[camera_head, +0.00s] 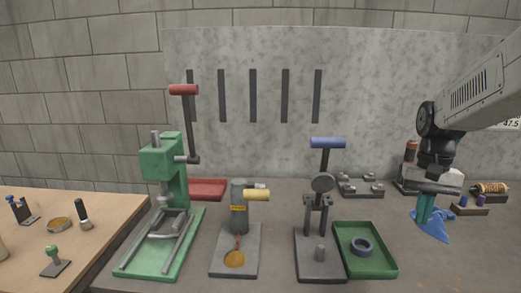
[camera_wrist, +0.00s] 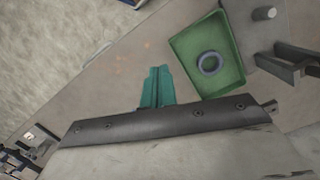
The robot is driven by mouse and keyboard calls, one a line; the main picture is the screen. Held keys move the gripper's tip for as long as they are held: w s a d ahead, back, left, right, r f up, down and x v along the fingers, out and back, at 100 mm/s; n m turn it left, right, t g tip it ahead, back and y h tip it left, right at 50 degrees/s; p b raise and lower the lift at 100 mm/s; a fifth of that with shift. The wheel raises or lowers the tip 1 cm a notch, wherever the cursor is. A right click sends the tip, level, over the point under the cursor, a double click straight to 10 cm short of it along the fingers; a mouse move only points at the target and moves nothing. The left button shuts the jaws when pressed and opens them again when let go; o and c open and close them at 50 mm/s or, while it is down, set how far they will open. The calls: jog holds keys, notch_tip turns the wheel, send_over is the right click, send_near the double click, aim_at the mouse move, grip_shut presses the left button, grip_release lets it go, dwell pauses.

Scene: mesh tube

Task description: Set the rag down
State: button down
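The rag (camera_head: 435,230) is a blue cloth at the right of the grey bench in the head view. It is bunched up toward my fingers and its lower edges spread at bench level. My gripper (camera_head: 425,217) points down at the rag, with its teal fingers at the cloth. In the wrist view the fingers of my gripper (camera_wrist: 157,78) lie close together. The rag does not show there, so the pinch itself is hidden. I cannot tell whether the rag's full weight rests on the bench.
A green tray (camera_head: 347,261) holding a dark blue ring (camera_head: 360,246) is left of my gripper. A lever press (camera_head: 320,250) stands beyond it. Bench in front of the rag is clear.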

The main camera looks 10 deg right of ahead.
jog(key=s+a+r+n+t, duration=0.1)
jog(key=s+a+n, duration=0.5)
jog(key=s+a, duration=0.9)
jog(key=s+t, duration=0.1)
jog(key=s, duration=0.2)
jog(key=shift+s+a+r+t+h, duration=0.15)
jog(key=shift+a+r+t+h, duration=0.15)
jog(key=shift+r+t, duration=0.1)
